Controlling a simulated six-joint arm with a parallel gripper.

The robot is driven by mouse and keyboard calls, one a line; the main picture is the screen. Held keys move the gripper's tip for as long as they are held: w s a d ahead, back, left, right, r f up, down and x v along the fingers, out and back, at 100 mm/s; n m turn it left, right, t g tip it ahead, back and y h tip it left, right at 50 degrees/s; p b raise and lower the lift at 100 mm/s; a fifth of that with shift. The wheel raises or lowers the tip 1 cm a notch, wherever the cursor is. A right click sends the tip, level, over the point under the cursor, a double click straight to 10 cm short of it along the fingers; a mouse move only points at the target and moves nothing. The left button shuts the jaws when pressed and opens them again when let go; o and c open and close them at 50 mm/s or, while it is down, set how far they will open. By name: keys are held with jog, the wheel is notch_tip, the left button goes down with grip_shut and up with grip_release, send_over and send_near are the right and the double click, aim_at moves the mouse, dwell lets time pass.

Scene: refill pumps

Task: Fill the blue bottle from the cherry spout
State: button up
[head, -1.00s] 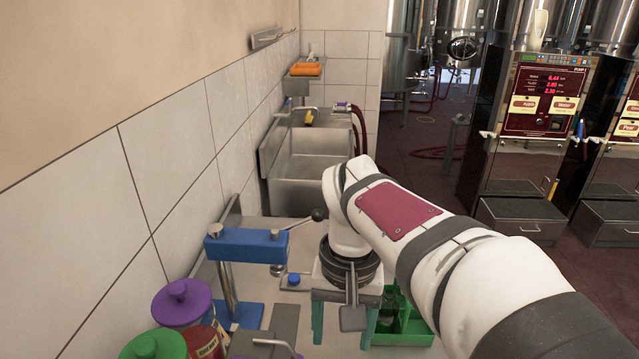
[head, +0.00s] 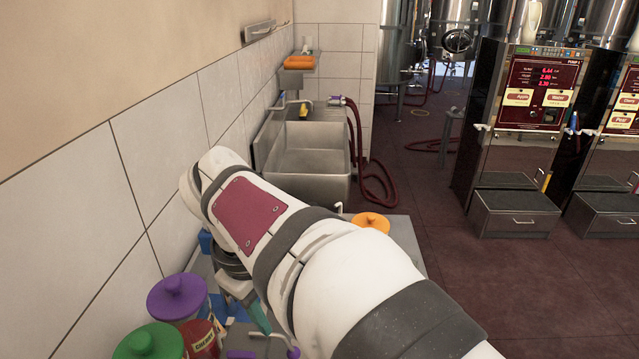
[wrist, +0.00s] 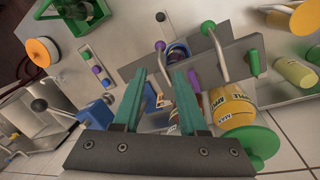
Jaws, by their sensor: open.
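My gripper (wrist: 160,80) shows in the wrist view, with two green fingers apart and nothing clearly held between them. A red jar with a cherry label (head: 203,338) stands at the lower left of the head view. Levers with a purple knob (wrist: 160,46) and a green knob (wrist: 207,28) stand at grey metal plates beyond my fingers. I cannot make out the blue bottle for sure.
A blue lever press (wrist: 95,115) is left of my fingers. A green crate (wrist: 82,12) and an orange lid (wrist: 42,51) lie beyond. A yellow apple jar (wrist: 230,107) is close on the right. A purple lid (head: 177,296) and green lid (head: 150,342) stand along the wall.

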jog(key=f, duration=0.4)
jog(key=w+d+f, duration=0.1)
jog(key=f, duration=0.3)
jog(key=w+f, duration=0.1)
jog(key=f, duration=0.3)
jog(key=shift+d+f, duration=0.2)
jog(key=shift+f, duration=0.1)
grip_shut()
